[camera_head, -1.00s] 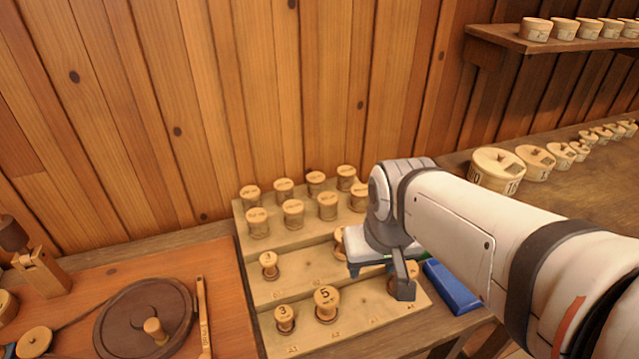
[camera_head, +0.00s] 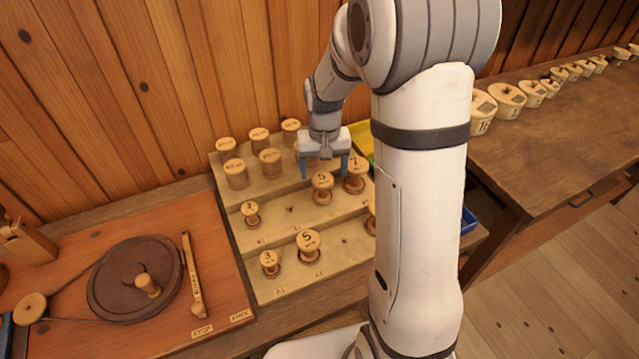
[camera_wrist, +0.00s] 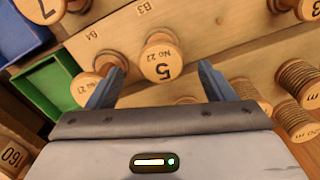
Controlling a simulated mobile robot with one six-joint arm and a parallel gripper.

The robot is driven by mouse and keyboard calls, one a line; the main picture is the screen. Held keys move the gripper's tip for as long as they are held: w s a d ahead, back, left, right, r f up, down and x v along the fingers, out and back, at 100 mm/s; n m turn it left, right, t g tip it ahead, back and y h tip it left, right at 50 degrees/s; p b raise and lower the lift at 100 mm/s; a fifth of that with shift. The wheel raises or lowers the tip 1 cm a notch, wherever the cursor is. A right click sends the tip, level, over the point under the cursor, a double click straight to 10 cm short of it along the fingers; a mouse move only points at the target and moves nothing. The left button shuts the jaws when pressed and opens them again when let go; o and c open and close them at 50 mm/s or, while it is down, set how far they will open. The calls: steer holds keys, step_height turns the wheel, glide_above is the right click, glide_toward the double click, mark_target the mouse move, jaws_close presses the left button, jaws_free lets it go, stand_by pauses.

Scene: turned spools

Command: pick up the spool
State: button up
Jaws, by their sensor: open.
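In the wrist view this spool (camera_wrist: 162,60) lies between my two fingertips, in line with the opening, beside the label B3. My gripper (camera_head: 325,168) points down just above and behind it, open and empty; it also shows in the wrist view (camera_wrist: 161,76). Whether the fingers are level with the spool's head I cannot tell.
Several wound spools (camera_head: 235,172) fill the back step. A yellow tray (camera_head: 363,138) lies behind right; a green tray (camera_wrist: 48,92) shows in the wrist view. My arm hides the rack's right end.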

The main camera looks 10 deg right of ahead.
mark_target(323, 182)
step_height(323, 182, down, 8)
steer(key=shift+w+r+p, duration=0.1)
steer(key=shift+r+p, duration=0.1)
steer(key=shift+p, duration=0.3)
steer(key=shift+c, duration=0.5)
steer(key=c, duration=1)
steer(key=shift+r, duration=0.1)
